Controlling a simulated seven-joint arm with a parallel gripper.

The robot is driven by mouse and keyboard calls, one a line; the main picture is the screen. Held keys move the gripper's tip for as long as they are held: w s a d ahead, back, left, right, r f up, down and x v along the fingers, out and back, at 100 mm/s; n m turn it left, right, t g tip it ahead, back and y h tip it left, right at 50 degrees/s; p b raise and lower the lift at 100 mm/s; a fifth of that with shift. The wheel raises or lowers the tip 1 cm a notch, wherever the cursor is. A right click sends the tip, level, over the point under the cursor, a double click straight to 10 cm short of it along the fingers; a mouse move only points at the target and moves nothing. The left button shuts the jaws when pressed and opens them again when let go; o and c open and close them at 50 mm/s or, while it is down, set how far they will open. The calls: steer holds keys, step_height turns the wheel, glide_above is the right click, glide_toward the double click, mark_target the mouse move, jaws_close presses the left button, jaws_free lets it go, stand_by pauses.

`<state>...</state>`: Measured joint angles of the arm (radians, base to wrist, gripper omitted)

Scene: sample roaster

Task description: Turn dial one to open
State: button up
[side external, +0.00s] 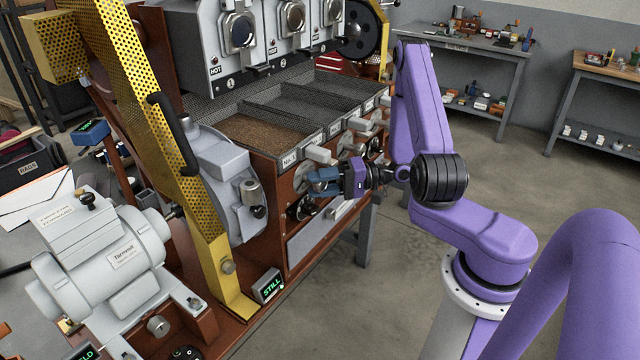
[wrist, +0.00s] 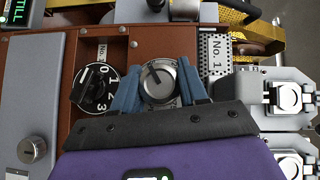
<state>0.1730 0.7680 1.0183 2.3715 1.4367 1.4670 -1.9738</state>
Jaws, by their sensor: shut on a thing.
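A round silver dial (wrist: 158,80) with a dark pointer mark shows in the wrist view on the brown front panel. The mark leans to the upper left in that view. My gripper (wrist: 160,88) has its two blue fingers on either side of the dial and is shut on it. Lettering at the dial's lower edge is partly hidden by the gripper. A plate reading No. 1 (wrist: 217,52) sits to the right of it. In the side external view my gripper (side external: 323,178) is at the roaster's front panel, and it hides most of the dial.
A black knob (wrist: 93,88) with a numbered scale sits close left of my gripper in the wrist view. Pale tray handles (side external: 320,154) stick out above the dials. A grey drawer front (side external: 318,233) is below. Open floor lies to the right of the roaster.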

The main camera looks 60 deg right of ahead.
steer(key=shift+m, duration=0.3)
steer(key=m+t+y, duration=0.1)
steer(key=m+t, duration=0.1)
steer(key=shift+m+y, duration=0.3)
steer(key=shift+y, duration=0.1)
steer(key=shift+m+t+y, duration=0.3)
steer(key=shift+m+t, duration=1.1)
steer(key=shift+m, duration=0.2)
steer(key=shift+d+r, duration=0.1)
steer(key=o, duration=1)
steer(key=shift+o, duration=0.2)
steer(key=v, duration=1.7)
steer(key=shift+s+f, duration=0.2)
steer(key=shift+f, duration=0.05)
